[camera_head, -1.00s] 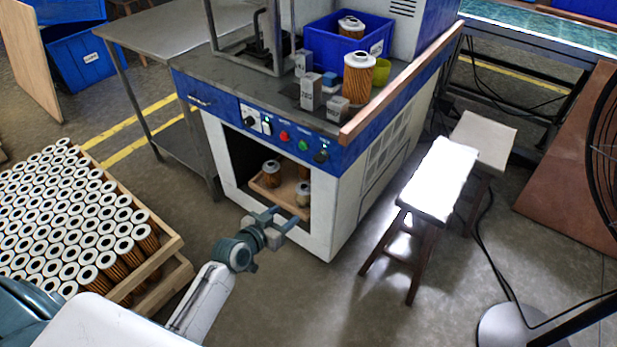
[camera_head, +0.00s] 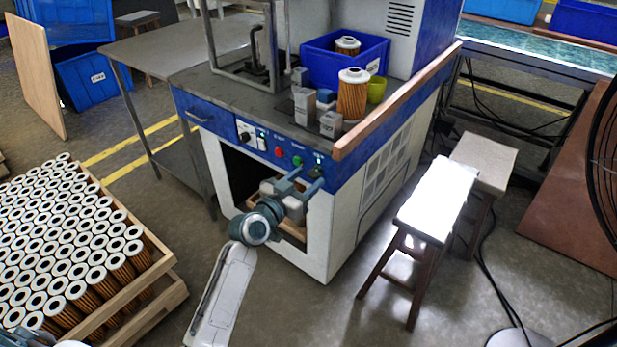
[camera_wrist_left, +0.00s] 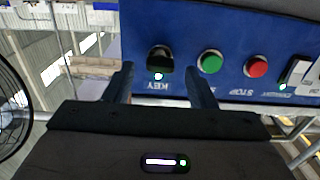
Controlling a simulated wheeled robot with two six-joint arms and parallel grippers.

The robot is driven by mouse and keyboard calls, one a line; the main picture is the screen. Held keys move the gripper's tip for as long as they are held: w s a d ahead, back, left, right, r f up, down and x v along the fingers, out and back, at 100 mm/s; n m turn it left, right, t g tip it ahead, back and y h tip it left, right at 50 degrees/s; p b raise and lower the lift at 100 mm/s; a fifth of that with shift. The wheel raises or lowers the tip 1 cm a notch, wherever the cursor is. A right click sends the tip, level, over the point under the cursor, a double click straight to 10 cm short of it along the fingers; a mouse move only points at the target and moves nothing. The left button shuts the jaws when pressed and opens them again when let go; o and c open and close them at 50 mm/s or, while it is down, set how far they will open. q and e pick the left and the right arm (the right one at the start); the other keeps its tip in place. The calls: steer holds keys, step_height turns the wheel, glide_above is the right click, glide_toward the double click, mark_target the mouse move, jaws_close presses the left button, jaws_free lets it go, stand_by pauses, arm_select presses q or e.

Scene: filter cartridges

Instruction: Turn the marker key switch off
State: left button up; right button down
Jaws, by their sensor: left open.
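The key switch is a black knob on the blue front panel of the machine, labelled KEY in the left wrist view (camera_wrist_left: 160,58). A small lamp (camera_wrist_left: 158,76) beside it is lit. In the head view the key switch (camera_head: 317,172) is at the panel's right end, partly behind the fingertips. My left gripper (camera_head: 308,178) is open in front of it. In the wrist view its two fingers (camera_wrist_left: 160,84) stand on either side of the knob, with nothing held; I cannot tell whether they touch it. My right gripper is not in view.
A green button (camera_wrist_left: 210,61) and a red button (camera_wrist_left: 256,67) sit beside the key. A wooden rail (camera_head: 400,100) edges the machine top, which holds a blue bin (camera_head: 325,72) and a filter cartridge (camera_head: 353,97). Stools (camera_head: 435,205) stand to the right, a cartridge crate (camera_head: 150,295) to the left.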

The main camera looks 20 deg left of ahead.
arm_select(q)
steer(key=shift+x, duration=0.75)
steer(key=c, duration=1)
